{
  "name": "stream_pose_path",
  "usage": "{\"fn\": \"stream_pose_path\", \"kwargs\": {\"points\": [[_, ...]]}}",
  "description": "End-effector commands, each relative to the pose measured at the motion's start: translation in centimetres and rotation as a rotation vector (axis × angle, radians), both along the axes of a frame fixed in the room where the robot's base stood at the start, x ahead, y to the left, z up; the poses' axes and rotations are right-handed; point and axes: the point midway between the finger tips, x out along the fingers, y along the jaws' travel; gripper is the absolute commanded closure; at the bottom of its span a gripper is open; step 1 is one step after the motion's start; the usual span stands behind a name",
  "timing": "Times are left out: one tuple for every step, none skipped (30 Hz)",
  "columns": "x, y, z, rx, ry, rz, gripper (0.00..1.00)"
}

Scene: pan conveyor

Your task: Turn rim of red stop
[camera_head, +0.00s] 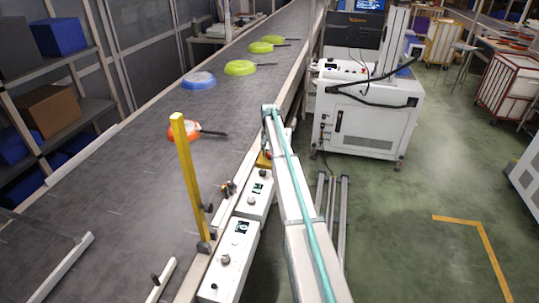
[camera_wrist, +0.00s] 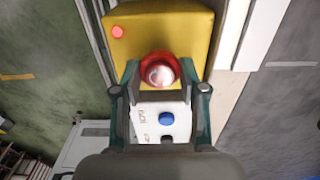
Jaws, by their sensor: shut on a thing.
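The red stop (camera_wrist: 160,70) is a round red knob with a pale, shiny centre, on a yellow box (camera_wrist: 190,28). In the wrist view my gripper (camera_wrist: 160,74) has one finger on each side of the red rim, shut on it. In the head view the yellow box (camera_head: 263,160) shows only in part beside the conveyor edge, behind my arm. The red stop is mostly hidden by the arm there, and my fingertips are hard to make out.
The conveyor (camera_head: 130,180) carries an orange pan (camera_head: 184,131), a blue pan (camera_head: 199,80) and several green pans (camera_head: 240,68). A yellow post (camera_head: 188,180) stands at its near edge. White control boxes (camera_head: 228,260) line the rail. A white machine cart (camera_head: 365,120) stands right; green floor is open.

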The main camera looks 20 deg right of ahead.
Motion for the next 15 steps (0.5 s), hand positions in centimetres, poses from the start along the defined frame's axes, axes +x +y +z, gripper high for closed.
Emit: {"fn": "stream_pose_path", "kwargs": {"points": [[-0.01, 0.00, -0.16, 0.001, 0.001, -0.020, 0.93], [-0.01, 0.00, -0.16, 0.001, 0.001, -0.030, 0.93], [-0.01, 0.00, -0.15, 0.001, 0.001, -0.043, 0.93], [-0.02, 0.00, -0.14, 0.001, 0.001, -0.052, 0.93], [-0.02, 0.00, -0.14, 0.000, 0.001, -0.058, 0.93], [-0.03, 0.00, -0.14, 0.000, 0.001, -0.066, 0.93], [-0.04, 0.00, -0.13, 0.000, 0.001, -0.071, 0.93], [-0.04, 0.00, -0.12, 0.000, 0.001, -0.076, 0.93], [-0.04, 0.00, -0.12, 0.000, 0.001, -0.080, 0.93], [-0.04, 0.00, -0.12, 0.000, 0.001, -0.082, 0.93], [-0.04, 0.00, -0.11, 0.001, 0.002, -0.083, 0.93], [-0.04, 0.01, -0.11, 0.001, 0.002, -0.085, 0.93], [-0.04, 0.01, -0.11, 0.001, 0.002, -0.085, 0.93], [-0.04, 0.01, -0.10, 0.001, 0.002, -0.085, 0.93], [-0.04, 0.01, -0.10, 0.001, 0.002, -0.085, 0.93]]}}
